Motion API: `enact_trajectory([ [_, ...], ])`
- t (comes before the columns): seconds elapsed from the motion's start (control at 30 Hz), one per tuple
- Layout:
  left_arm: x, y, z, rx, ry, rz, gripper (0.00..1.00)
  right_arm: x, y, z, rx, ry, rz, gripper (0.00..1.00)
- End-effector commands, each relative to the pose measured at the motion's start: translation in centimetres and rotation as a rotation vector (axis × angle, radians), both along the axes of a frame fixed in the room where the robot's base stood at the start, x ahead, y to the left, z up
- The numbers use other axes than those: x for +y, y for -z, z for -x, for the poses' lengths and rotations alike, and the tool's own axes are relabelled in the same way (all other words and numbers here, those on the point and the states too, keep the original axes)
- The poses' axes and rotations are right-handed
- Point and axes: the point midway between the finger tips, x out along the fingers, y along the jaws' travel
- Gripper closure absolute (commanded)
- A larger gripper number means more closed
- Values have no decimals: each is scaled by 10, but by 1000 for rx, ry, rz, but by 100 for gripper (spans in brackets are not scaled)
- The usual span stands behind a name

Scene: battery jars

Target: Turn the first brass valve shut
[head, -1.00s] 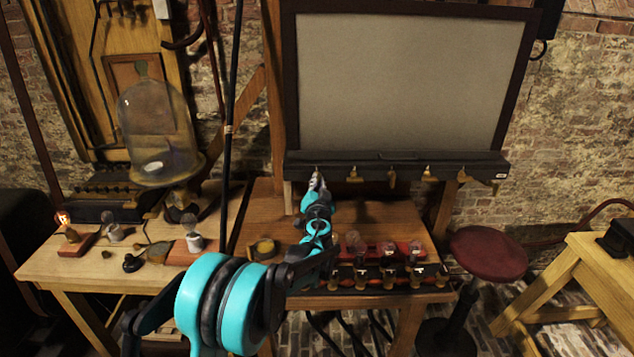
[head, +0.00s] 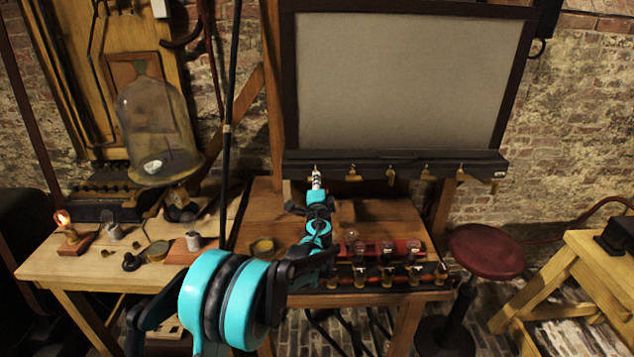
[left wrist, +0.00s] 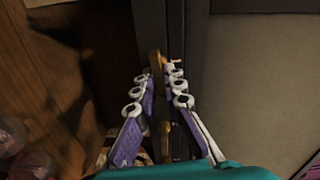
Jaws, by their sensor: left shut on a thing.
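A row of small brass valves hangs under the dark ledge of the framed grey panel. The first brass valve, at the left end, is mostly hidden by my left gripper (head: 317,180) in the head view. In the left wrist view the brass valve (left wrist: 156,60) sits between the two purple-and-white fingers of my left gripper (left wrist: 157,74), which is shut on it. Further brass valves (head: 353,174) (head: 390,176) hang to the right, apart from the gripper. My right gripper is not in view.
The dark ledge (head: 400,162) runs just above the valves. Below, a wooden table (head: 265,215) holds a row of glass jars (head: 387,250) near its front edge. On the left bench are a glass dome (head: 155,130) and a lit bulb (head: 62,217). A red stool (head: 487,249) stands right.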

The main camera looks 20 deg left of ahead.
Motion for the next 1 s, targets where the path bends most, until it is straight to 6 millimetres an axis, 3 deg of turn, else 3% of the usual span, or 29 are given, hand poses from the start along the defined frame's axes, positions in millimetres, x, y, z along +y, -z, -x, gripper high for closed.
enact_trajectory([
  [0.3, -1, 2, 1, 37, 1, -126, 100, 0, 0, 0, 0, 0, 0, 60],
  [0.87, -1, 2, 1, 46, 1, -156, 100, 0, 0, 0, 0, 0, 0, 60],
  [0.97, -1, 2, 1, 46, 1, -156, 72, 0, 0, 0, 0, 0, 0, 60],
  [1.0, -1, 2, 1, 45, 1, -157, 70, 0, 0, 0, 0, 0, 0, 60],
])
